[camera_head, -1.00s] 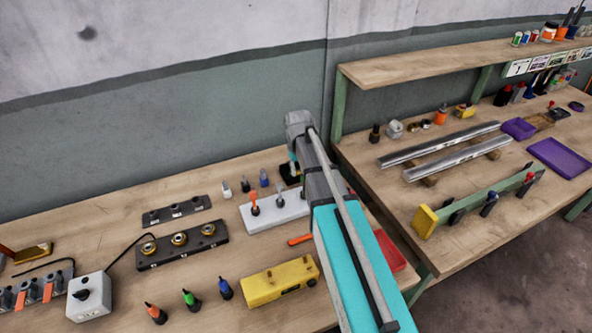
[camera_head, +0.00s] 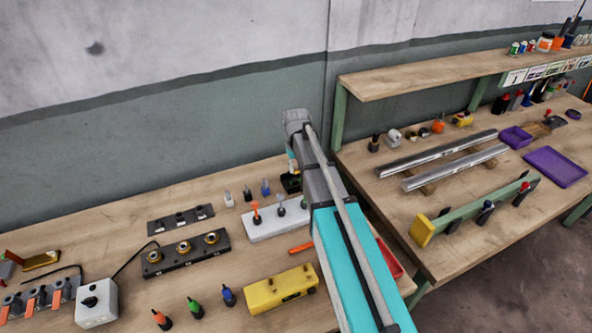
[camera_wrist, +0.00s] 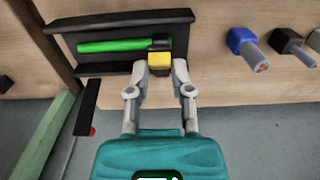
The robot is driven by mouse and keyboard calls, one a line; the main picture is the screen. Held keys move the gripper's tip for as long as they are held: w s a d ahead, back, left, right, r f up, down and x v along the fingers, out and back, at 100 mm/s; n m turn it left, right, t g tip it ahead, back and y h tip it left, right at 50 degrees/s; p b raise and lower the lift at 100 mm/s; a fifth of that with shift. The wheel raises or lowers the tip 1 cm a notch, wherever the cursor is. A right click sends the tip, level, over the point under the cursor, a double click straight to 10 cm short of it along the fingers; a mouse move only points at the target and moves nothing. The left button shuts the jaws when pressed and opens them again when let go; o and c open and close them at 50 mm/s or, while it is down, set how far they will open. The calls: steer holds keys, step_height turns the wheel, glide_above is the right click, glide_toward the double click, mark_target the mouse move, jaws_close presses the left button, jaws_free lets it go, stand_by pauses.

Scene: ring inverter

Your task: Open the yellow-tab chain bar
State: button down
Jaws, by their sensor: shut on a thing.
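In the wrist view a green bar (camera_wrist: 112,45) lies across a black frame (camera_wrist: 130,19). A yellow tab (camera_wrist: 159,61) sits at the bar's right end. My gripper (camera_wrist: 160,68) has one finger on each side of the yellow tab and is shut on it. In the head view my arm hides the gripper, the bar and the tab. Only part of a black holder (camera_head: 290,183) shows beside the arm at the back of the left bench.
A blue plug (camera_wrist: 248,48) and a black plug (camera_wrist: 293,45) stand right of the frame. A white block (camera_head: 268,229) with levers and a yellow box (camera_head: 281,289) stand left of my arm. A red tray (camera_head: 388,259) lies to its right.

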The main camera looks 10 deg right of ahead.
steer(key=w, duration=0.1)
steer(key=w+r, duration=0.1)
steer(key=w+p, duration=0.1)
steer(key=shift+a+r, duration=0.2)
steer(key=shift+a, duration=0.1)
steer(key=shift+w+a+r, duration=0.1)
steer(key=shift+w+a, duration=0.05)
steer(key=shift+w, duration=0.45)
steer(key=shift+w+a+r, duration=0.1)
steer(key=shift+w, duration=0.5)
steer(key=c, duration=1.1)
jaws_free()
steer(key=shift+w+f, duration=0.15)
steer(key=shift+f, duration=0.1)
steer(key=o, duration=0.6)
steer(key=shift+r, duration=0.1)
steer(key=shift+s, duration=0.2)
steer(key=shift+c, duration=0.2)
